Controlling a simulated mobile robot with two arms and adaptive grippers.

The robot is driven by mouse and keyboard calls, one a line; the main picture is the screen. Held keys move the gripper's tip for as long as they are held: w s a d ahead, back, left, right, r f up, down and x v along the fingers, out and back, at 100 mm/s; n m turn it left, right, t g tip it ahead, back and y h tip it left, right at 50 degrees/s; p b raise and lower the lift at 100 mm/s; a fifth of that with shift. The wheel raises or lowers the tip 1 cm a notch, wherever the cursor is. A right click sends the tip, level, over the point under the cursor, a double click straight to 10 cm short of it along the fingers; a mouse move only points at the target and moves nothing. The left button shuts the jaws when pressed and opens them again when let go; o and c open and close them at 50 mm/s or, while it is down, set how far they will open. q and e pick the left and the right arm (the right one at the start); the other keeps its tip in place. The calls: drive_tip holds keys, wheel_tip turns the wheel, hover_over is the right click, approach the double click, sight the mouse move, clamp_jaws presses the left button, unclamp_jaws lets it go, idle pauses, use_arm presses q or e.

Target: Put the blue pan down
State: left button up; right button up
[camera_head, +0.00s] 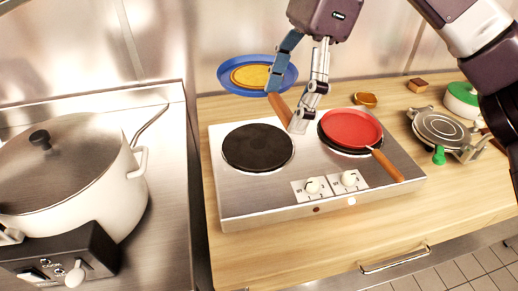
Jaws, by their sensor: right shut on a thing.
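The blue pan (226,74) holds a round golden pancake (252,76) and is up at the back, behind the left burner. My right gripper (290,118) is shut on the pan's brown handle (280,108), which points down and to the right. The pan appears raised above the hob (240,196), close to the back wall; its exact height is hard to tell. The left black burner (258,147) is bare. A red pan (350,128) sits on the right burner with its wooden handle toward the front right. My left gripper is not in view.
A big white lidded pot (75,170) stands on the left cooker. A small orange bowl (365,100) and a brown block (418,85) lie behind. The wooden counter's front strip (300,245) is clear.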

wheel_tip(320, 180, down, 19)
drive_tip(key=p, duration=0.3)
drive_tip(key=shift+f+p, duration=0.1)
drive_tip(key=shift+p, duration=0.3)
drive_tip(key=shift+f, duration=0.25)
drive_tip(key=shift+a+f+b, duration=0.1)
drive_tip(key=shift+f+b, duration=0.1)
drive_tip(key=shift+b, duration=0.15)
drive_tip(key=o, duration=1.7)
drive_tip(key=shift+o, duration=0.2)
